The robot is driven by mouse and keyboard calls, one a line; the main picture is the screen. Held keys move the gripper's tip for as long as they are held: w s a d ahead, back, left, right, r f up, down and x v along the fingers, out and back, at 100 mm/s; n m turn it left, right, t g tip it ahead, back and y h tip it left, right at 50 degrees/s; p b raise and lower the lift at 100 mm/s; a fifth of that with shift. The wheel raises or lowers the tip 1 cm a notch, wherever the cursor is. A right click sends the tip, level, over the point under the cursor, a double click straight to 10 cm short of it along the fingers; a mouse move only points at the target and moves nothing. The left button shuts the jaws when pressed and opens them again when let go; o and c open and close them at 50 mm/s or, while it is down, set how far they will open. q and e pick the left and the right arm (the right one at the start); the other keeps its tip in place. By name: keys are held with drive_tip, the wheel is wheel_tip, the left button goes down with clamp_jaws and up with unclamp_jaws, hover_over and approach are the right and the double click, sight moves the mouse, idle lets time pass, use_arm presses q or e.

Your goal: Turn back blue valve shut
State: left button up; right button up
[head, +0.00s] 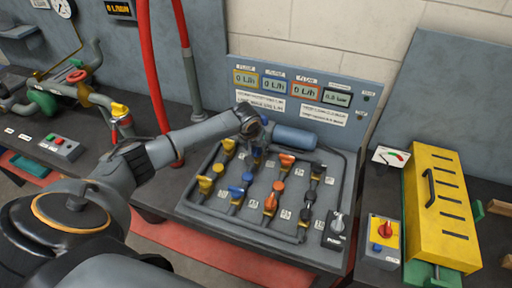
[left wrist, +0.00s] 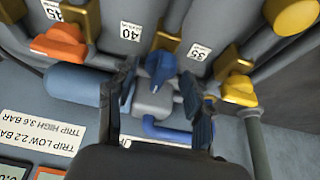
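The back blue valve handle (left wrist: 160,68) is centred in the left wrist view, above a grey valve body (left wrist: 153,102) with a blue elbow pipe below. In the head view my left gripper mostly hides this valve. My left gripper (left wrist: 158,84) is open, one finger on each side of the valve. I cannot tell whether either finger touches it. In the head view my left gripper (head: 254,135) is over the back row of the valve panel (head: 253,222). The front blue valve (head: 237,192) is nearer me. My right gripper is not in view.
A back orange valve (head: 287,160) and a back yellow valve (head: 228,147) flank the blue one. A blue cylinder (head: 294,137) lies close behind. A display board (head: 318,75) stands behind the panel. A yellow box (head: 441,205) is at the right.

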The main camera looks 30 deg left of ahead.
use_arm(q)
drive_tip(key=c, duration=0.7)
drive_tip(key=shift+c, duration=0.9)
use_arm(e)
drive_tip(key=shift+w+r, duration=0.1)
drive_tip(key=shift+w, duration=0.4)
